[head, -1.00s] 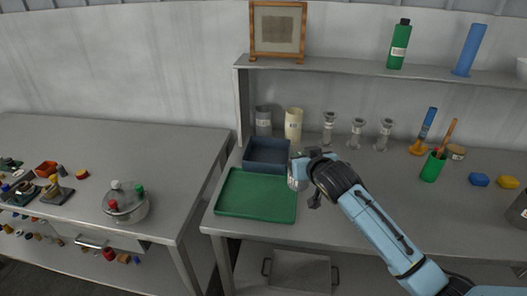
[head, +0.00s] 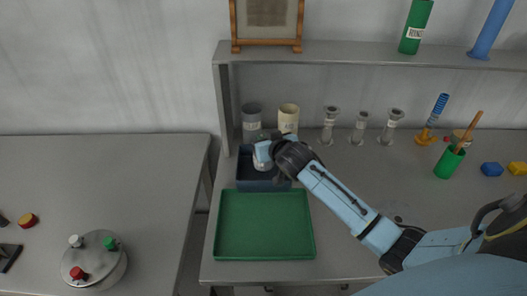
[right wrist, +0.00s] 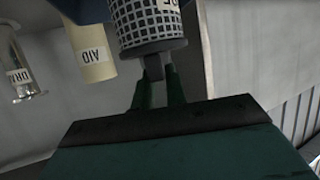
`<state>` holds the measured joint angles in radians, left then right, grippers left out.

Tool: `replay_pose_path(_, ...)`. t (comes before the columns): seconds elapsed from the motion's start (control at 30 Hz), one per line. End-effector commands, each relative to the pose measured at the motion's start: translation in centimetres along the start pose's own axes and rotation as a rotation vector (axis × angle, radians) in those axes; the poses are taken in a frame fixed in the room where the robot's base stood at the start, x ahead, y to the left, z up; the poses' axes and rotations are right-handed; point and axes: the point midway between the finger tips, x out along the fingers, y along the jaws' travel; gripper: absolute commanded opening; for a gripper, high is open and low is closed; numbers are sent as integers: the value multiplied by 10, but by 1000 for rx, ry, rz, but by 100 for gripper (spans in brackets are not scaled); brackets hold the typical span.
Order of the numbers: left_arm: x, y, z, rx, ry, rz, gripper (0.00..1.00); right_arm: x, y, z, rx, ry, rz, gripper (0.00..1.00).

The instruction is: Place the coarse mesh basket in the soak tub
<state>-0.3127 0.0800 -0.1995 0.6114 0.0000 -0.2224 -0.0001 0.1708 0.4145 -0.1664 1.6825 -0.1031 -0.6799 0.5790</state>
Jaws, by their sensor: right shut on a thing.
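The coarse mesh basket (right wrist: 145,22) is a grey gridded cylinder with a partly cut-off label in the right wrist view. My right gripper (right wrist: 153,75) is shut on it at a small grey tab. In the head view my right gripper (head: 270,154) is over the dark blue soak tub (head: 264,186), and the basket (head: 259,164) shows only in part beside it. The arm and gripper hide part of the tub's inside. I cannot tell whether the basket touches the tub. My left gripper is not in view.
A green tray (head: 264,225) lies in front of the tub. A grey container (head: 251,122) and a cream container (head: 288,119) stand behind it, with glass vessels (head: 330,125) to the right. A shelf (head: 380,53) runs above. The left table holds a lidded pot (head: 94,262).

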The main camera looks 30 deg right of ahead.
Motion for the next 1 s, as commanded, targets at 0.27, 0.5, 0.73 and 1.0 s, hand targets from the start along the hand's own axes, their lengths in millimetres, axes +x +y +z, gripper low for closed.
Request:
replay_pose_path(0.27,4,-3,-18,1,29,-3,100,12,-1,30,0,-3,-1,0)
replay_pose_path(0.5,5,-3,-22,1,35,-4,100,14,-1,37,0,1,-2,0)
replay_pose_path(0.73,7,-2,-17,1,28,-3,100,16,0,40,-1,0,-1,16)
replay_pose_path(1.0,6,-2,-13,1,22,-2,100,16,0,40,-1,0,-1,35)
